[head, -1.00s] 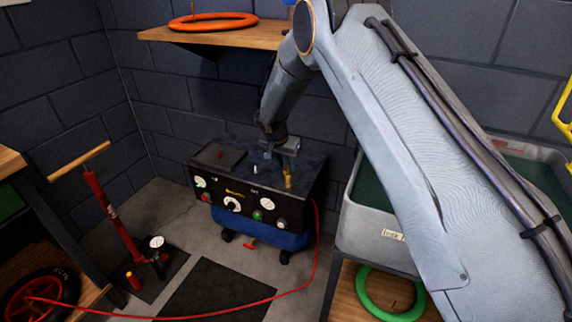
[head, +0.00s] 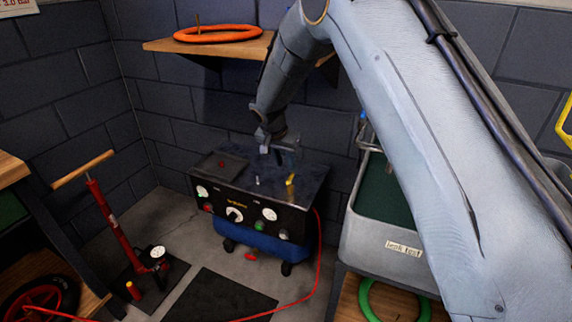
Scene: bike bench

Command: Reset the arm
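My arm reaches down from the upper right in the head view, and my gripper (head: 279,152) hangs above the top of the black and blue compressor (head: 238,213). The gripper is small and dark here, and I cannot tell whether its fingers are apart or closed. No held object can be made out. A small pale peg (head: 257,181) and a yellow brass fitting (head: 290,181) stand on the compressor top, below the gripper.
A wooden shelf (head: 215,50) with an orange tyre (head: 217,33) is on the back wall. A grey tub (head: 370,240) stands right, above a green ring (head: 370,308). A red floor pump (head: 113,225) stands left. A red hose (head: 318,262) crosses the floor.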

